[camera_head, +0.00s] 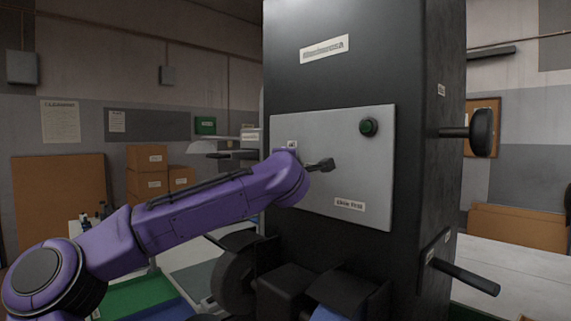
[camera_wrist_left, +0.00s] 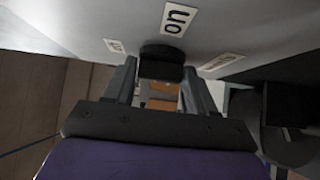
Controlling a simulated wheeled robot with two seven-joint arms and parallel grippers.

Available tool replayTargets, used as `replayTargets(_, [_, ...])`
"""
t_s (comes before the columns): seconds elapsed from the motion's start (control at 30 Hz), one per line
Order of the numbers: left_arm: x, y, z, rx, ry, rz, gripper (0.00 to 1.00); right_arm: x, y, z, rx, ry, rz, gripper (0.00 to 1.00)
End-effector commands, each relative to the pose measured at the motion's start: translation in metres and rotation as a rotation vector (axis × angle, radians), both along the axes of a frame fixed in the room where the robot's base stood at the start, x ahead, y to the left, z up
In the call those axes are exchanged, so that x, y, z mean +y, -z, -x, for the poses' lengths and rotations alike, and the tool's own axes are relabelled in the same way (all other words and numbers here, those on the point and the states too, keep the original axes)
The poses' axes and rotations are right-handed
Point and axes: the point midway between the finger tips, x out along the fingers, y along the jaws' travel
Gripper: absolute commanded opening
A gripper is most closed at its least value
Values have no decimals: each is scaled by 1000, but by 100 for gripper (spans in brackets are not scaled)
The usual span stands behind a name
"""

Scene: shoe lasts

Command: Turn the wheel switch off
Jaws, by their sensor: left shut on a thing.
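The wheel switch is a small black knob (camera_wrist_left: 160,64) on the light grey panel (camera_head: 365,180) of a tall black machine. In the left wrist view it sits between the two fingers of my left gripper (camera_wrist_left: 161,76), which is shut on it. A white label reading "on" (camera_wrist_left: 177,18) is just above the knob in that view. My right gripper is in neither view.
A green round button (camera_head: 368,127) is at the panel's upper right. Black handles (camera_head: 481,133) and (camera_head: 465,277) stick out of the machine's right side. Dark machine parts (camera_head: 290,290) lie below the panel. Cardboard boxes (camera_head: 147,183) stand behind at the left.

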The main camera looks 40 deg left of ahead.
Motion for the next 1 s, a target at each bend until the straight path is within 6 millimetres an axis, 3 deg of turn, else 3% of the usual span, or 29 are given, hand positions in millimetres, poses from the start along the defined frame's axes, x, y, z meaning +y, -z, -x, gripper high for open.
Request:
replayTargets(0.53, [1, -1, 0, -1, -1, 24, 25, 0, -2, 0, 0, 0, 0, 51])
replayTargets(0.57, [1, -1, 0, -1, -1, 24, 62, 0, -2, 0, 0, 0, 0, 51])
replayTargets(0.6, [1, -1, 0, -1, -1, 24, 75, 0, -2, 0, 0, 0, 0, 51])
replayTargets(0.87, [0, -1, 0, 1, 0, 23, 77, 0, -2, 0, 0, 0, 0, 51])
replayTargets(1.0, [-7, 3, 8, -2, 2, 22, 77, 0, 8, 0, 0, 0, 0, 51])
